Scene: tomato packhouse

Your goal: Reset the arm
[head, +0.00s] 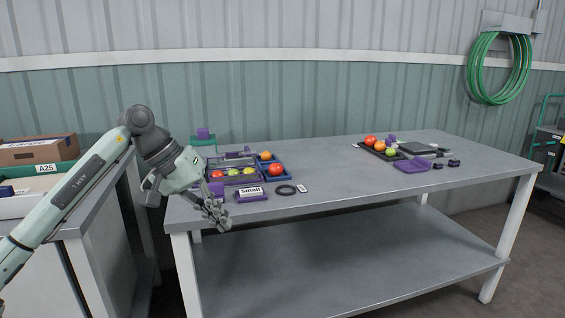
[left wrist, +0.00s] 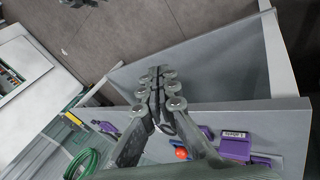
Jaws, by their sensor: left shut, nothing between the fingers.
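My left arm comes in from the left in the head view. Its gripper (head: 216,212) hangs at the near left corner of the grey table (head: 350,186), beside the front edge. The left gripper also shows in the left wrist view (left wrist: 160,80), with its fingers together and nothing between them. My right gripper is in neither view.
A blue tray (head: 283,176) with tomatoes, a purple "Small" sign (head: 251,194) and a black ring (head: 285,190) sit near the gripper. A dark tray (head: 378,152) with tomatoes stands farther right. The table's middle is clear. A side bench (head: 90,205) stands left.

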